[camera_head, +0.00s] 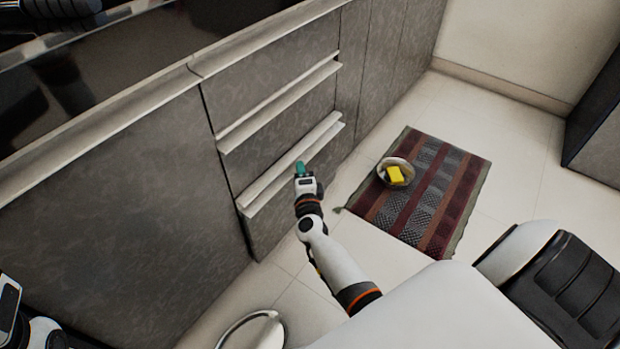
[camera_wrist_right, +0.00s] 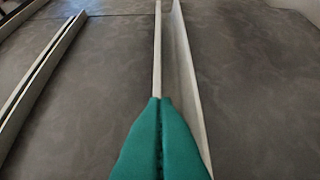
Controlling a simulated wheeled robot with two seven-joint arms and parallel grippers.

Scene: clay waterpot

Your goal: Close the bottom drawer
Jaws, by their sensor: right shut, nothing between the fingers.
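The bottom drawer (camera_head: 286,205) is a dark grey front in the cabinet, with a pale lip (camera_head: 323,131) along its top edge. It stands nearly flush with the cabinet; I cannot tell whether a small gap remains. My right gripper (camera_head: 300,167) is shut and empty, its teal fingertips at the middle of that lip. In the right wrist view, the fingertips (camera_wrist_right: 160,102) overlap the pale lip (camera_wrist_right: 182,85); whether they touch it is unclear. Part of my left arm shows at the lower left edge, with no fingers visible.
Another drawer (camera_head: 275,97) with a pale lip lies above. A striped rug (camera_head: 440,190) on the tiled floor holds a bowl (camera_head: 383,169) with a yellow block (camera_head: 395,174) in it. A round metallic object (camera_head: 250,328) stands at the bottom.

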